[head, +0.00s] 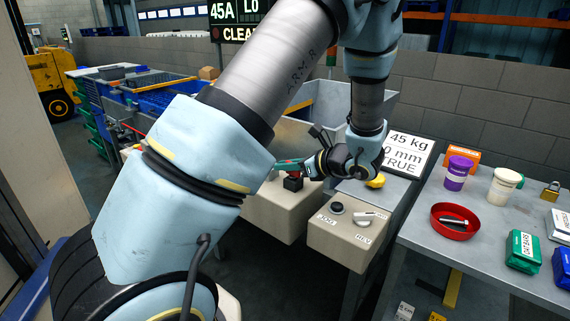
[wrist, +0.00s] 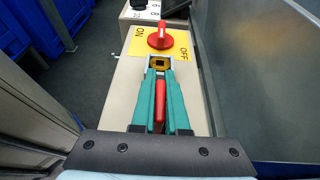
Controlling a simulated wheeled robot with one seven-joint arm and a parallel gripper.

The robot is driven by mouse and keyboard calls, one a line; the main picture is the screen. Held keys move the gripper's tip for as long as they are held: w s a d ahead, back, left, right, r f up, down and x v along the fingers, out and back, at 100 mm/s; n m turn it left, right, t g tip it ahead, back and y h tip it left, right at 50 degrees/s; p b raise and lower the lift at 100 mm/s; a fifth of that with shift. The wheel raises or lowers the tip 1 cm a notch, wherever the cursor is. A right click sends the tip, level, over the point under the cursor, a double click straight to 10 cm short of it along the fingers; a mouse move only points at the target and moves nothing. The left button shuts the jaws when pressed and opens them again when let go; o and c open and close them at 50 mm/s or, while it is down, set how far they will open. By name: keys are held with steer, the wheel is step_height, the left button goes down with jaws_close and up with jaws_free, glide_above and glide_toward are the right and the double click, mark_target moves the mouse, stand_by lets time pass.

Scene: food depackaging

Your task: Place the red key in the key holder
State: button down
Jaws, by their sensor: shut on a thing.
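In the wrist view my gripper (wrist: 159,76) has its teal fingers closed on the red key (wrist: 159,102), which lies lengthwise between them. Just beyond the fingertips is a small yellow and dark square fitting in a silver frame (wrist: 160,63), which looks like the key holder. I cannot tell whether the key's far end touches it or is inside it. In the head view my gripper (head: 286,164) is over the left beige box (head: 277,212), close above a small black block (head: 293,183). The key cannot be made out clearly there.
A red rotary knob (wrist: 160,38) on a yellow ON/OFF plate stands just beyond the fitting. A beige box with a black knob (head: 337,208) is to the right. The grey table (head: 420,236) holds a red bowl (head: 455,221), tubs and small boxes.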

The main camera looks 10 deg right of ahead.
steer(key=shift+f, duration=0.1)
steer(key=shift+f, duration=0.1)
steer(key=c, duration=0.9)
jaws_free()
